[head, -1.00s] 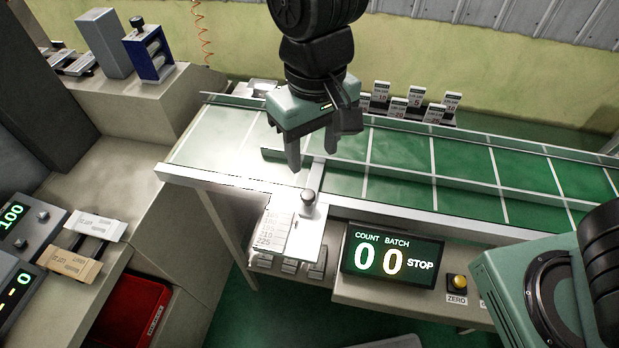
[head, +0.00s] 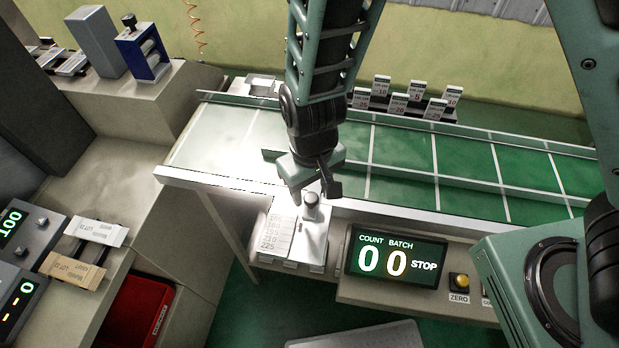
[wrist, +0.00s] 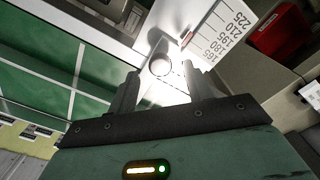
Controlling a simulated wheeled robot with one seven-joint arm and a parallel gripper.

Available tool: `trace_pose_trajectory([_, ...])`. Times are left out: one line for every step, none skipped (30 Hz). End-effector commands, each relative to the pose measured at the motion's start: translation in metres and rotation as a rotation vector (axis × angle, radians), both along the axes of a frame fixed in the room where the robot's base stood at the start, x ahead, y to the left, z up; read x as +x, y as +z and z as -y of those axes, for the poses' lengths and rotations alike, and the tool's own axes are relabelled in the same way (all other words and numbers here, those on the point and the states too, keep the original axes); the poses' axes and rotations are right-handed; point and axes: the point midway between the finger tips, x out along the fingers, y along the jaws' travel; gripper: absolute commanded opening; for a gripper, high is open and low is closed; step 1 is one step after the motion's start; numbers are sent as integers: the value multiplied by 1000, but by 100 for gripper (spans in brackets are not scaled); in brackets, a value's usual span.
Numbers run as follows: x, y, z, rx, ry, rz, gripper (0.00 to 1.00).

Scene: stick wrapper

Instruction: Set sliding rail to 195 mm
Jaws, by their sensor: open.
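The sliding rail (head: 450,188) is a long grey strip along the green conveyor bed. A round grey knob (head: 311,199) stands by the conveyor's front edge, beside the white scale plate (head: 279,237). In the wrist view, the scale (wrist: 221,38) reads 165 to 225, and a small red pointer (wrist: 187,39) sits near its 165 end; the exact reading is unclear. My gripper (head: 301,192) is open above the knob. In the wrist view the knob (wrist: 160,66) shows between the open fingers, with no visible contact. The fingertips are partly hidden in the head view.
A counter display (head: 397,258) reads 0 0 STOP, with a yellow button (head: 460,281) to its right. Several number cards (head: 417,91) stand behind the conveyor. A red bin (head: 146,312) and the left bench with wrapped packs (head: 99,232) are at lower left.

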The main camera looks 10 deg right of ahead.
Motion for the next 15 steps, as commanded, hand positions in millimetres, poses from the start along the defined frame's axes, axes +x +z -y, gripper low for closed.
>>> trace_pose_trajectory([0,-7,1,-2,-2,-2,50])
trace_pose_trajectory([0,-10,0,0,-2,-1,50])
trace_pose_trajectory([0,-14,0,0,-1,-1,50])
trace_pose_trajectory([0,-16,0,-1,-1,-2,50])
trace_pose_trajectory([0,-18,0,0,-1,-1,50])
trace_pose_trajectory([1,-20,0,0,-1,0,50])
trace_pose_trajectory([1,-21,0,0,-1,1,50])
trace_pose_trajectory([1,-21,0,0,-1,1,50])
trace_pose_trajectory([0,-22,0,1,-1,0,50])
trace_pose_trajectory([0,-22,0,1,0,0,50])
trace_pose_trajectory([0,-22,0,1,0,0,50])
trace_pose_trajectory([0,-22,0,1,0,0,50])
trace_pose_trajectory([0,-22,0,1,0,0,50])
trace_pose_trajectory([0,-22,0,1,0,0,50])
trace_pose_trajectory([0,-22,0,1,0,0,50])
